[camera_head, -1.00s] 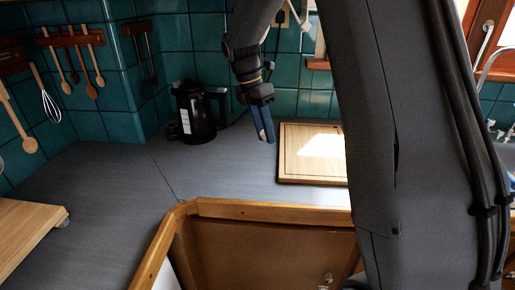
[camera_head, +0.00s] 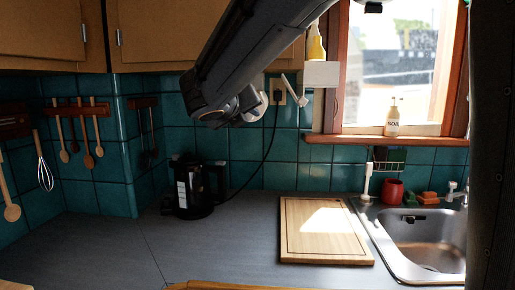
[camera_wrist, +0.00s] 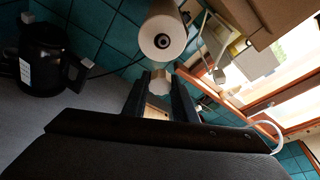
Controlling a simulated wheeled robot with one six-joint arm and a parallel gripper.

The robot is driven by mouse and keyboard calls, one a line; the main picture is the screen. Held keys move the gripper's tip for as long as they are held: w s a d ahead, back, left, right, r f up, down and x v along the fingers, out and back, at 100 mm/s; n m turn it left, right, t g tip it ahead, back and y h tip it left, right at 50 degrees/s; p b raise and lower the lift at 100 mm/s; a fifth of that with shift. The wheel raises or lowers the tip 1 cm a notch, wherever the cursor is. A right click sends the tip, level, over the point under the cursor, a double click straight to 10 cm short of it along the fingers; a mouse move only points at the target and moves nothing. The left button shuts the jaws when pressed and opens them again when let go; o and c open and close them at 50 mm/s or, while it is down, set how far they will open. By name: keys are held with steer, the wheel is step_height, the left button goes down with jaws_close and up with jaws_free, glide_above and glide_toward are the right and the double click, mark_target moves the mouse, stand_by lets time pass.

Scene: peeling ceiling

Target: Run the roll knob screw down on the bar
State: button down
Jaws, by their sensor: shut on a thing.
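In the wrist view my gripper (camera_wrist: 159,94) is shut on the roll knob (camera_wrist: 158,82), a small pale round piece between the fingertips. Just beyond it is a white roll (camera_wrist: 155,22), seen nearly end-on, with a dark round centre (camera_wrist: 163,41) where the bar's end seems to be. The knob looks apart from the roll, but I cannot tell the gap. In the head view my forearm hides the gripper and knob; a pale rounded part, probably the roll (camera_head: 250,100), shows beside it near the wall.
A black kettle (camera_head: 192,190) stands on the counter below, left of a wooden cutting board (camera_head: 325,250). A white shelf (camera_head: 321,74) with a yellow bottle (camera_head: 316,44) is right of the roll. Cabinets (camera_head: 190,25) hang above. A sink (camera_head: 425,240) lies right.

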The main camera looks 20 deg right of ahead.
steer(key=shift+a+r+n+t+y, duration=0.15)
steer(key=shift+a+r+t, duration=0.1)
steer(key=shift+r, duration=0.2)
steer(key=shift+a+r+n+t+y, duration=0.15)
steer(key=shift+a+r, duration=0.05)
steer(key=shift+r, duration=0.2)
steer(key=shift+w, duration=0.1)
steer(key=shift+w+d, duration=0.35)
steer(key=shift+w, duration=0.45)
steer(key=shift+w+d, duration=0.35)
steer(key=shift+w, duration=0.5)
steer(key=shift+w+d, duration=0.35)
steer(key=shift+w, duration=0.45)
steer(key=shift+w+d, duration=0.3)
steer(key=shift+w, duration=0.5)
steer(key=c, duration=2.2)
jaws_free()
jaws_close()
